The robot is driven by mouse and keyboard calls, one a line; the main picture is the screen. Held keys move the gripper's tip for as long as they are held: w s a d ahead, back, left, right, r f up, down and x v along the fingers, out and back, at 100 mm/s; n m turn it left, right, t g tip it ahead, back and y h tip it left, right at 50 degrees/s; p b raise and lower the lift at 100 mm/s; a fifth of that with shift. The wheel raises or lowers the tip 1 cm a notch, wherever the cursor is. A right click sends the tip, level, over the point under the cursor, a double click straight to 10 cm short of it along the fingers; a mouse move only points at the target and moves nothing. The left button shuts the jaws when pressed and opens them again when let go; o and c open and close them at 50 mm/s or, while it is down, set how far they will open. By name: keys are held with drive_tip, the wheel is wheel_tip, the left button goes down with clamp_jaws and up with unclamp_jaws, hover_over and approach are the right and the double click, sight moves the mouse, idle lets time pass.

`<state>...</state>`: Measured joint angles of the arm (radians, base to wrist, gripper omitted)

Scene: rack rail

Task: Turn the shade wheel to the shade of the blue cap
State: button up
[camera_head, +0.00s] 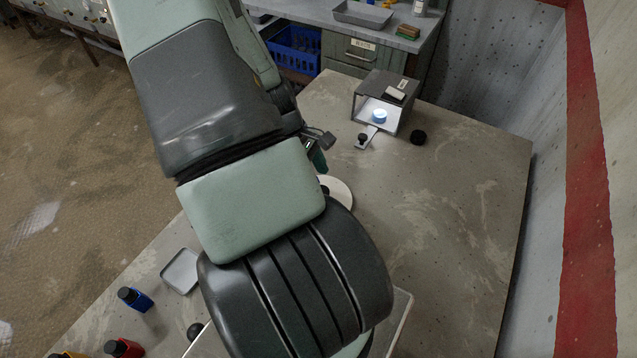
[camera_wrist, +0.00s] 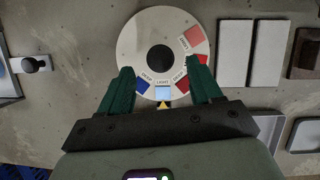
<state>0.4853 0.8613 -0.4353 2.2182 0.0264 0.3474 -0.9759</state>
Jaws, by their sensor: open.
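The shade wheel (camera_wrist: 135,35) is a pale disc with a black centre knob (camera_wrist: 160,58) in the wrist view. Its lower and right rim carries dark blue, light blue, dark red and lighter red patches with lettering. A yellow pointer (camera_wrist: 164,104) sits at the bottom, at the light blue patch (camera_wrist: 163,93). My gripper (camera_wrist: 160,68) is open, with green fingers on either side of the wheel's lower part and nothing between them but the wheel below. In the head view the wheel (camera_head: 341,187) is partly hidden by my arm. A light blue cap (camera_head: 380,116) sits inside a lit box.
The grey box (camera_head: 402,117) has a slide with a black knob (camera_head: 361,139) in front. A black round piece (camera_head: 418,137) lies beside it. Two white plates (camera_wrist: 235,52) lie right of the wheel. A blue bottle (camera_head: 135,299) and a tray (camera_head: 182,271) are lower left. The table's right side is clear.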

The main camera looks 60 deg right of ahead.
drive_tip(key=v, duration=0.7)
drive_tip(key=shift+r, duration=0.1)
drive_tip(key=w+a+r+m+t, duration=0.1)
drive_tip(key=w+a+r+t, duration=0.2)
drive_tip(key=w+a+r, duration=0.35)
drive_tip(key=w+a+r+t, duration=0.3)
drive_tip(key=w+a+r, duration=0.1)
drive_tip(key=a+r, duration=0.55)
drive_tip(key=s+a+r+t, duration=0.4)
drive_tip(key=s+a+r, duration=0.5)
drive_tip(key=a+r, duration=0.4)
drive_tip(key=shift+r+y, duration=0.3)
drive_tip(key=shift+r, duration=0.45)
